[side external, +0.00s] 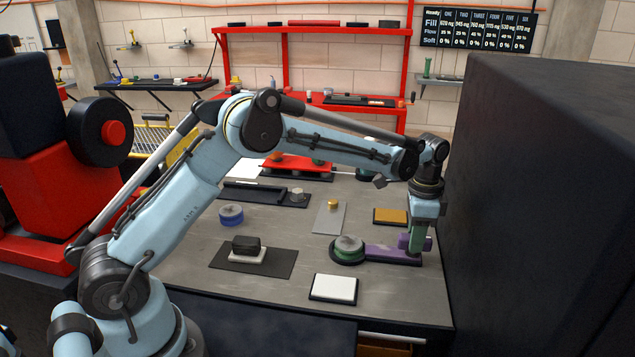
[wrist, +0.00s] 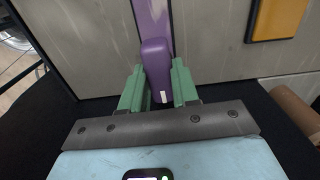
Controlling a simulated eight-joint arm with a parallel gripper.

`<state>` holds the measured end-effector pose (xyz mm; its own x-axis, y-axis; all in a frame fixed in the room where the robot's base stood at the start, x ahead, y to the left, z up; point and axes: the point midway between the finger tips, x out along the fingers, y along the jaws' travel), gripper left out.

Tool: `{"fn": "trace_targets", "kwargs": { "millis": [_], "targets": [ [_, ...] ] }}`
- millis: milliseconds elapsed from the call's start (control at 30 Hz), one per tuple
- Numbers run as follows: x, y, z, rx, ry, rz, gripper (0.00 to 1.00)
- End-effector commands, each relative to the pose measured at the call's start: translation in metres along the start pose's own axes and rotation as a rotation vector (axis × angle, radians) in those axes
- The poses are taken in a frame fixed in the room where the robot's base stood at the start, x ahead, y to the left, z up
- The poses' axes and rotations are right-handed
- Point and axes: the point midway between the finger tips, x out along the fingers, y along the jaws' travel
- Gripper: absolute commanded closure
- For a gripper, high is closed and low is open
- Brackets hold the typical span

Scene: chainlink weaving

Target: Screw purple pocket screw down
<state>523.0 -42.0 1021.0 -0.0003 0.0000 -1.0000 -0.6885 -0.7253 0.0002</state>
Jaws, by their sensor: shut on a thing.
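My gripper (side external: 416,238) points down at the right side of the grey table. In the wrist view its two green fingers (wrist: 158,72) stand on either side of a purple block-like end (wrist: 156,62), closed on it. I take this purple piece to be the pocket screw's handle. A flat purple bar (side external: 388,251) runs left from under my gripper to a round green-rimmed base with a grey knob (side external: 348,243). In the wrist view the purple bar (wrist: 152,18) leads away upward. Any screw thread is hidden.
A tall dark block (side external: 540,200) stands close on the right of my gripper. An orange pad (side external: 391,216) lies just behind the bar. A white pad (side external: 334,288) lies in front. A grey plate (side external: 330,218) and a blue ring (side external: 231,215) lie to the left.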

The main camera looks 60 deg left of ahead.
Motion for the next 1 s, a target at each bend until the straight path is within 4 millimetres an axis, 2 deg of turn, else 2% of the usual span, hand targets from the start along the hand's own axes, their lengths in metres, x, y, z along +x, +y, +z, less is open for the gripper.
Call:
{"fn": "trace_targets", "kwargs": {
  "millis": [133, 167, 300, 667, 767, 1000],
  "targets": [
    [0.004, -0.001, -0.001, -0.001, 0.004, -0.005, 1.0],
    [0.004, -0.001, -0.001, -0.001, 0.004, -0.005, 0.67],
    [0.004, -0.001, -0.001, -0.001, 0.004, -0.004, 0.46],
    [-0.002, 0.0, 0.0, -0.001, 0.002, -0.001, 0.45],
    [-0.012, 0.0, 0.0, -0.001, 0.001, -0.001, 0.45],
    [-0.059, 0.0, 0.0, -0.001, 0.002, -0.002, 0.45]
  ]
}}
